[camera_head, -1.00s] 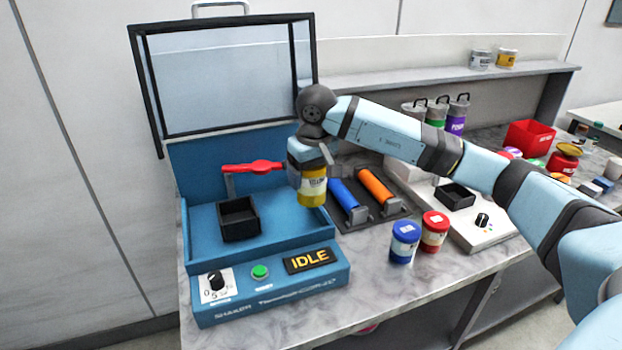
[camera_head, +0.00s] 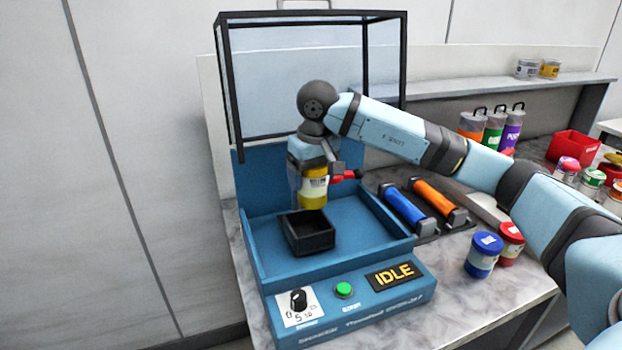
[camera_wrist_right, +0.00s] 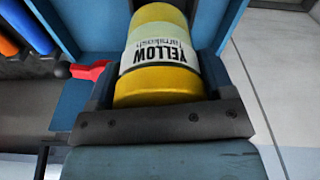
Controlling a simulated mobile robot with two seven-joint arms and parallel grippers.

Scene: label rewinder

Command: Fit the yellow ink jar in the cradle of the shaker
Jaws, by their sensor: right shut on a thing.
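The yellow ink jar (camera_head: 314,190) is held upright in my right gripper (camera_head: 312,172). It hangs just above and slightly behind the black square cradle (camera_head: 308,246) in the blue shaker (camera_head: 268,277). The cradle looks empty. In the right wrist view the jar (camera_wrist_right: 160,60) sits between the two fingers of my right gripper (camera_wrist_right: 160,85), its "YELLOW" label facing the camera. The shaker's clear lid (camera_head: 310,16) is raised, and its display (camera_head: 394,276) reads IDLE. A red clamp handle (camera_head: 347,175) shows partly behind the gripper. My left gripper is not in view.
A blue jar (camera_head: 483,256) and a red jar (camera_head: 511,242) stand right of the shaker. Blue and orange rollers (camera_head: 436,197) lie behind them. The shaker's low front and side walls surround the cradle.

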